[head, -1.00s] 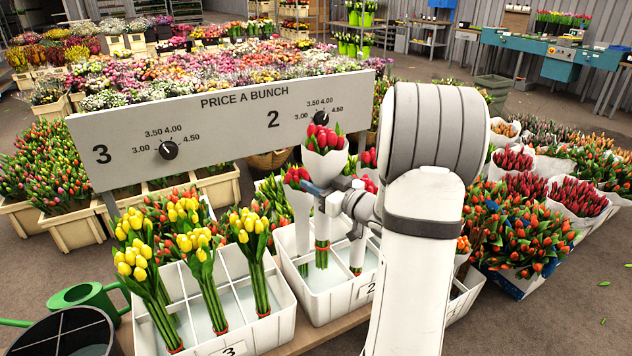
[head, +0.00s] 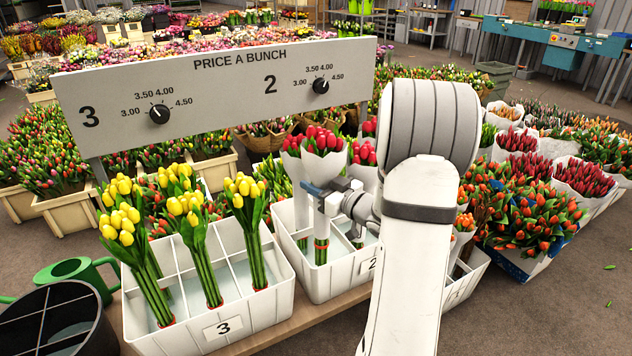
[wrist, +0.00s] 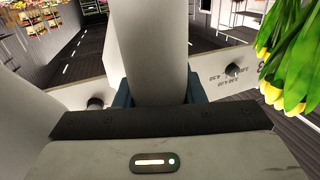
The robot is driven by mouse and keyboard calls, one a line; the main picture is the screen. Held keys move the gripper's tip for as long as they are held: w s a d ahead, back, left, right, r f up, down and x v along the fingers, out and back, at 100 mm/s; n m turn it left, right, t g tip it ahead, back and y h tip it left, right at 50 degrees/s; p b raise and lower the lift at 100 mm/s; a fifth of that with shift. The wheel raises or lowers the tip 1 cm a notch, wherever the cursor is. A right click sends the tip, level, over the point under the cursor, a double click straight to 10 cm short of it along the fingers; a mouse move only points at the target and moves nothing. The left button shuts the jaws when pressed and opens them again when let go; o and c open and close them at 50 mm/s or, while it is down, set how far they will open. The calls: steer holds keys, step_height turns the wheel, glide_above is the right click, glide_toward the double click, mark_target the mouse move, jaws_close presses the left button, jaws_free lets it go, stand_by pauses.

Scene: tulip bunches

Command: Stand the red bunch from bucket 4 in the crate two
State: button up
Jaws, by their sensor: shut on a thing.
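My gripper (head: 318,190) is shut on a red tulip bunch (head: 323,142) wrapped in white paper. The bunch is upright, with its green stems and red band low inside crate two (head: 338,288), the white crate labelled 2. I cannot tell whether the stems touch the crate floor. In the wrist view the pale wrap (wrist: 145,60) fills the space between the jaws. Two other wrapped red bunches stand in crate two, a left one (head: 292,165) and a right one (head: 365,160) partly behind my wrist. My arm hides the crate's right part. No bucket marked 4 is readable.
Crate 3 (head: 262,310) with several yellow bunches (head: 190,210) stands close on the left. Crate 1 (head: 462,285) is partly behind my arm. The price board (head: 225,85) stands behind the crates. A dark divided bucket (head: 60,325) and green watering can (head: 80,270) are at lower left.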

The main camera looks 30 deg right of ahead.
steer(key=shift+f+b, duration=2)
steer(key=shift+f, duration=1.15)
steer(key=shift+f+b, duration=0.35)
steer(key=shift+b, duration=0.15)
steer(key=o, duration=1.9)
steer(key=p+v, duration=0.1)
steer(key=v, duration=0.7)
steer(key=shift+p, duration=0.35)
